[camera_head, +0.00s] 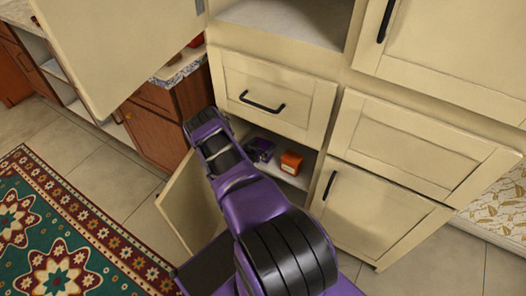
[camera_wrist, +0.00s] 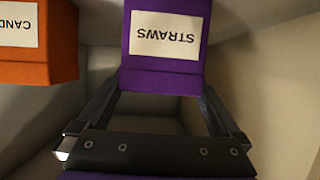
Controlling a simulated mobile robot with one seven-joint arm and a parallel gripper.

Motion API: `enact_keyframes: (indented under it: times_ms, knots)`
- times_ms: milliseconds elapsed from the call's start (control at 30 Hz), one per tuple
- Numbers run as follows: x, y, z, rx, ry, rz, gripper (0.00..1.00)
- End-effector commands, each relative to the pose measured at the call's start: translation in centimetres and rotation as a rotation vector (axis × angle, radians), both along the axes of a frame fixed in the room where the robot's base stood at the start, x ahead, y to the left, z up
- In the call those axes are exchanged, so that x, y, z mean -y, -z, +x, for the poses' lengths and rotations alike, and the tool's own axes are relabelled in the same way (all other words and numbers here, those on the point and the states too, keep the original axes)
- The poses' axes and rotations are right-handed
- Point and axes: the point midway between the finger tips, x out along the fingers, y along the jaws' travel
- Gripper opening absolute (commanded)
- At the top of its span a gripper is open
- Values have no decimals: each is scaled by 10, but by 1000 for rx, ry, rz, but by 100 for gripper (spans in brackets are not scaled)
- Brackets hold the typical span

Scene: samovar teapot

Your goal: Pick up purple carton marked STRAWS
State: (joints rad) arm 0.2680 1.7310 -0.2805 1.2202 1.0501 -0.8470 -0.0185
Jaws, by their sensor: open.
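The purple carton marked STRAWS (camera_wrist: 163,80) stands at the top middle of the wrist view, its white label upside down. My gripper (camera_wrist: 160,94) is open, with one finger on each side of the carton's near end. The fingertips are close to its sides; I cannot tell whether they touch it. In the head view, a dark purple shape (camera_head: 261,148) shows inside the open lower cabinet; I cannot tell whether it is the carton or my gripper.
An orange carton (camera_wrist: 38,70), its label partly cut off, stands left of the purple one; it also shows in the cabinet in the head view (camera_head: 291,162). The open cabinet door (camera_head: 188,205) is left of my arm. A closed drawer (camera_head: 275,95) is above the opening.

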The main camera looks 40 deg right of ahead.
Motion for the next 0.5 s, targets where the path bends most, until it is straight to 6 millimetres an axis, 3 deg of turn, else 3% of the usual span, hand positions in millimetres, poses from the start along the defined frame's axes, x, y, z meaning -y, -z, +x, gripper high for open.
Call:
enact_keyframes:
  times_ms: [67, 433, 500]
  knots:
    - [0, 0, 0, 0, 0, 0, 95]
    - [0, 0, 0, 1, 0, 0, 28]
    - [0, -1, 0, 2, 0, -2, 25]
